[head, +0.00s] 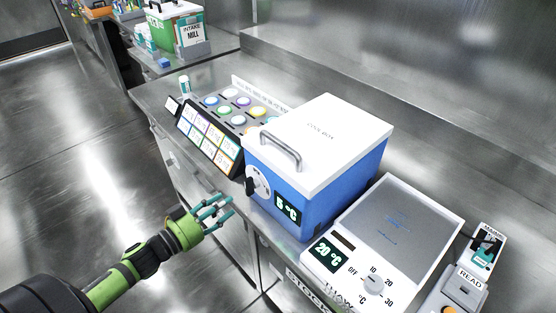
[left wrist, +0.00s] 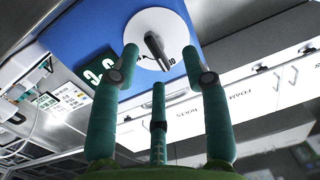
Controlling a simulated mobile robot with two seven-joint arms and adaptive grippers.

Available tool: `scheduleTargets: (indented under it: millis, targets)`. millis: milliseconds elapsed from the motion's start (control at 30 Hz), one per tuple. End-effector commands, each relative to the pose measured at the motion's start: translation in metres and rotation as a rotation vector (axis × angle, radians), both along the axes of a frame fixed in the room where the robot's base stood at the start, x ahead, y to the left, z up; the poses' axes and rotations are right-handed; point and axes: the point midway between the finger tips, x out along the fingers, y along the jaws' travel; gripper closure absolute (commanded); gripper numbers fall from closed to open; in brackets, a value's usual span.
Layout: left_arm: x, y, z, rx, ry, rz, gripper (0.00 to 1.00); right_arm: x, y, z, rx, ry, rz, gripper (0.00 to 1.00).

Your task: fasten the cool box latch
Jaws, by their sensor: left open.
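The cool box (head: 345,185) is blue with a white lid (head: 318,140) that lies shut and a grey bar handle (head: 281,152) on top. Its front carries a display (head: 289,208) reading 5 °C and a white round dial plate (head: 262,182) with a dark turn-latch (head: 251,187). My left gripper (head: 222,208) is open and empty, in front of and below the latch, apart from it. In the left wrist view, the latch (left wrist: 155,50) shows beyond the spread fingers (left wrist: 160,68). My right gripper is not in view.
A thaw plate (head: 400,225) reading 20 °C stands right of the box. A rack of coloured round lids (head: 240,104) stands to its left. A reader (head: 463,290) sits at the far right. The floor (head: 90,180) left of the counter is clear.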

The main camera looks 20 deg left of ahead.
Motion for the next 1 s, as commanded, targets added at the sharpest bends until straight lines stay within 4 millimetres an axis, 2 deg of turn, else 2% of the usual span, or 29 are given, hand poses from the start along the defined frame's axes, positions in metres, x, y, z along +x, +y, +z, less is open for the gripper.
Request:
scheduleTargets:
  millis: [33, 67, 200, 600, 767, 1000]
  targets:
    - [-0.001, -0.006, 0.014, -0.007, -0.018, -0.028, 0.54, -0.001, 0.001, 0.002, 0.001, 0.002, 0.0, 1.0]
    - [0.0, -0.009, 0.019, -0.011, -0.026, -0.039, 0.54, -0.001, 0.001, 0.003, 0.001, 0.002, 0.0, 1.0]
    - [0.007, -0.015, 0.028, -0.017, -0.042, -0.056, 0.54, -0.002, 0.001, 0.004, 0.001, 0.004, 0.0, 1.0]
    - [0.056, -0.034, 0.027, -0.017, -0.041, -0.052, 0.54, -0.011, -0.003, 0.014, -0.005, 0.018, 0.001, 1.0]
    - [0.064, -0.038, 0.026, -0.015, -0.039, -0.052, 0.54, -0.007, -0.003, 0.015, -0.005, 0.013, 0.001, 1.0]
    - [0.065, -0.039, 0.025, -0.015, -0.038, -0.052, 0.54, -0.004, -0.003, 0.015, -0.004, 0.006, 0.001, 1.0]
